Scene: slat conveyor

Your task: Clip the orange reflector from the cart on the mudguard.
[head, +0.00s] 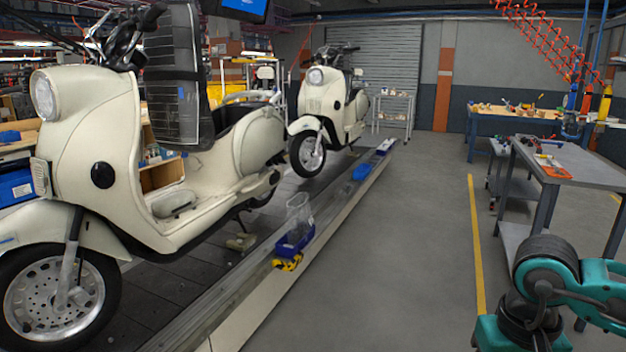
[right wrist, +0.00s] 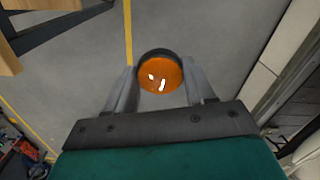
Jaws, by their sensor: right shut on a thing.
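The round orange reflector (right wrist: 160,76) with a dark rim sits between the fingers of my right gripper (right wrist: 158,88) in the right wrist view. The gripper is shut on it and holds it above the grey floor. In the head view only part of my right arm shows, at the lower right; the gripper and reflector are outside that view. The near cream scooter's front mudguard (head: 45,238) is at the left, over the front wheel. The grey cart (head: 575,160) stands at the right with small items on top. My left gripper is in neither view.
The near scooter (head: 95,130) stands on the slat conveyor (head: 150,292), with a second scooter (head: 325,105) farther back. A blue bin (head: 295,240) and a yellow item (head: 287,263) sit at the conveyor's edge. The floor (head: 400,240) between conveyor and cart is clear.

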